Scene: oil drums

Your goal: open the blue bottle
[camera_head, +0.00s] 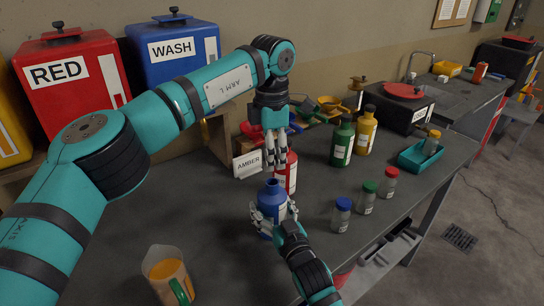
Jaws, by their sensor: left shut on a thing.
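The blue bottle (271,202) stands upright on the dark bench, with a white label low on its front. Its top looks dark and uncapped. My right gripper (273,209) comes from the front, with fingers on both sides of the bottle's body, shut on it. My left gripper (275,172) points straight down just above the bottle's neck. Its fingers are closed together on something small, apparently the bottle's cap, which they mostly hide. A small gap shows between these fingertips and the bottle's top.
A red bottle (291,172) stands close behind the blue one. Small jars with blue (341,215), green (367,197) and red (388,182) lids stand to the right. A jug of amber liquid (168,279) is at front left. An AMBER sign (248,164) stands behind.

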